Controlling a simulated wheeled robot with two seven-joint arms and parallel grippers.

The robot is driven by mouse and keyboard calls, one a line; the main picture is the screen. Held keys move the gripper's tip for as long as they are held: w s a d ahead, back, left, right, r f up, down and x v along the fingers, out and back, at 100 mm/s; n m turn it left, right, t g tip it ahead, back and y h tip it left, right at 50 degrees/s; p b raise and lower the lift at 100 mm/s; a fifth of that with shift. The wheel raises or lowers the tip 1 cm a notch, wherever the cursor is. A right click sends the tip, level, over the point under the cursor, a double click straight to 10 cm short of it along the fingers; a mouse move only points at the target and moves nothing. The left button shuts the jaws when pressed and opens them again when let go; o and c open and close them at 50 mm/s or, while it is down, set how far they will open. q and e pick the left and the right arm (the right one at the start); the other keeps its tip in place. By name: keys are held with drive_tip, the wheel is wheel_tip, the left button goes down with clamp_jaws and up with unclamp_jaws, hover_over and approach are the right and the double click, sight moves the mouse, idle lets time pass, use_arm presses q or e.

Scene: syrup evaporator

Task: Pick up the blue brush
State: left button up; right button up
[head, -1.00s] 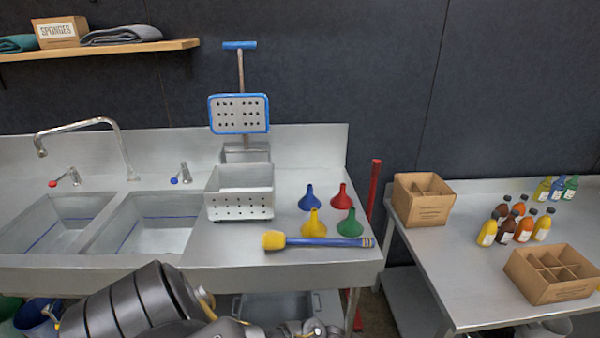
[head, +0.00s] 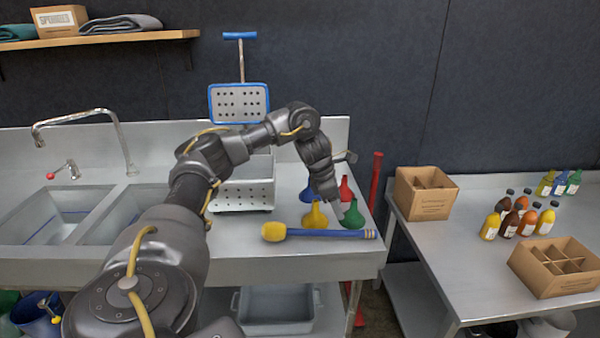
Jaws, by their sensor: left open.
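The blue brush (head: 330,233) lies flat near the front edge of the steel sink counter in the head view. It has a yellow head at its left end and a long blue handle pointing right. My left gripper (head: 340,207) hangs down over the counter just behind the handle, among the funnels. It is open and appears apart from the brush. Its fingertips are small and partly hard to make out. My right gripper is not in view.
Blue, red (head: 346,189), yellow (head: 315,215) and green (head: 353,215) funnels stand close behind the brush. A perforated metal box (head: 241,196) stands to the left, partly behind my arm. A side table (head: 432,250) at the right holds bottles and cardboard boxes.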

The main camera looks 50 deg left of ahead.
use_arm(q)
hover_over(348, 231)
drive_tip(key=s+a, duration=0.1)
drive_tip(key=s, duration=0.1)
wheel_tip(348, 231, down, 5)
drive_tip(key=shift+w+f+p, duration=0.15)
drive_tip(key=shift+p, duration=0.3)
drive_tip(key=shift+w+f+p, duration=0.1)
drive_tip(key=shift+f+p, duration=0.25)
drive_tip(key=shift+f, duration=0.05)
drive_tip(key=p+x, duration=0.1)
drive_tip(key=x, duration=0.3)
drive_tip(key=shift+w+f, duration=0.15)
drive_tip(key=shift+f, duration=0.05)
clamp_jaws()
